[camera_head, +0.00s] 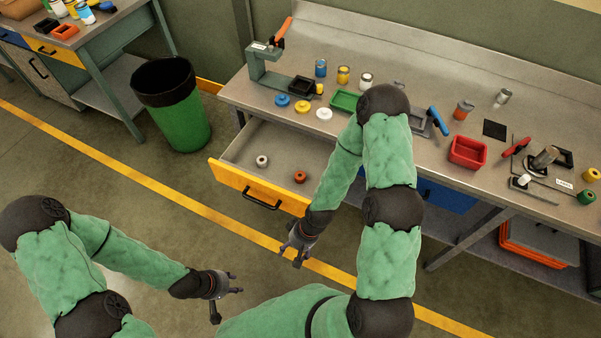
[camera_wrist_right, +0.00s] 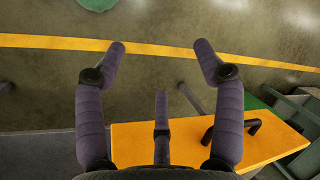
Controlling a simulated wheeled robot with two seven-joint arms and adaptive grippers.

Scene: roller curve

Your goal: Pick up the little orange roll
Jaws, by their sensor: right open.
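A little orange roll (camera_head: 300,176) lies in the open yellow-fronted drawer (camera_head: 240,187), toward its right side. A white-grey roll (camera_head: 262,161) lies to its left in the same drawer. My right gripper (camera_head: 294,256) is open and empty, in front of the drawer's right end and apart from the roll. In the right wrist view its spread fingers (camera_wrist_right: 162,62) point over the floor, with the yellow drawer front (camera_wrist_right: 180,143) below; the orange roll does not show there. My left gripper (camera_head: 236,290) is open and empty over the floor at the lower left.
The workbench (camera_head: 440,160) above the drawer holds several paint pots, coloured rolls, a green tray (camera_head: 346,101) and a red bin (camera_head: 467,152). My right arm hides part of the bench. A green waste bin (camera_head: 180,122) stands left of the drawer. The floor in front is clear.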

